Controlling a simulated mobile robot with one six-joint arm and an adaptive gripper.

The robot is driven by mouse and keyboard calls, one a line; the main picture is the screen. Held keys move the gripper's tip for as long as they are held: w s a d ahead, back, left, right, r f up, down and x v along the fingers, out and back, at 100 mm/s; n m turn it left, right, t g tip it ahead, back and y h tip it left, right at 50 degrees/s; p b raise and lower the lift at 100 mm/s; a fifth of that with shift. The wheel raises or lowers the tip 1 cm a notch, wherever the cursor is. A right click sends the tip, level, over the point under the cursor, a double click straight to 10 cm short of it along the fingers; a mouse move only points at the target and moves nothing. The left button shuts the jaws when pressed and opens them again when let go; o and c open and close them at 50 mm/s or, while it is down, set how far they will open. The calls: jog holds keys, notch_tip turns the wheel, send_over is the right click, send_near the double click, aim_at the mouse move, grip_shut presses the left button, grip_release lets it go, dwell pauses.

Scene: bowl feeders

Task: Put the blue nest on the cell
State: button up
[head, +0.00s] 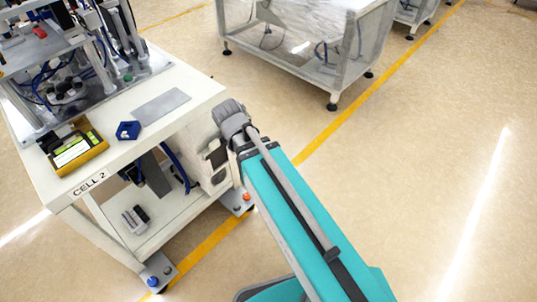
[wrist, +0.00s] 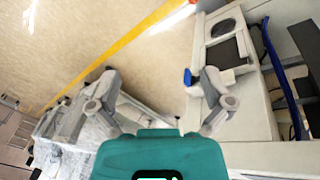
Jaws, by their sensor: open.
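The blue nest (head: 128,130) is a small blue block with an opening. It sits on the white top of the cell (head: 205,88), a bench marked CELL 2, between the yellow bin and a flat grey plate (head: 160,106). In the wrist view my gripper (wrist: 158,79) is open, its two grey fingers wide apart with nothing between them. A small blue patch shows beside its right finger; I cannot tell what it is. In the head view my arm reaches the right side of the cell, apart from the nest, and the fingers are not clear.
A yellow bin (head: 84,155) with green and dark items stands at the cell's front left. Machinery with blue hoses fills the back left of the bench. A grey box (head: 135,219) lies on the lower shelf. Another bench (head: 345,50) stands behind; open floor lies to the right.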

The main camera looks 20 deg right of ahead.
jog(key=s+d+n+g+y, duration=0.1)
jog(key=s+d+y, duration=0.1)
jog(key=s+d, duration=0.2)
jog(key=shift+d+f+g+y, duration=0.3)
jog(key=shift+d+f, duration=0.05)
jog(key=shift+d, duration=0.85)
jog(key=shift+s, duration=0.1)
jog(key=c, duration=0.6)
jog(key=shift+d, duration=0.1)
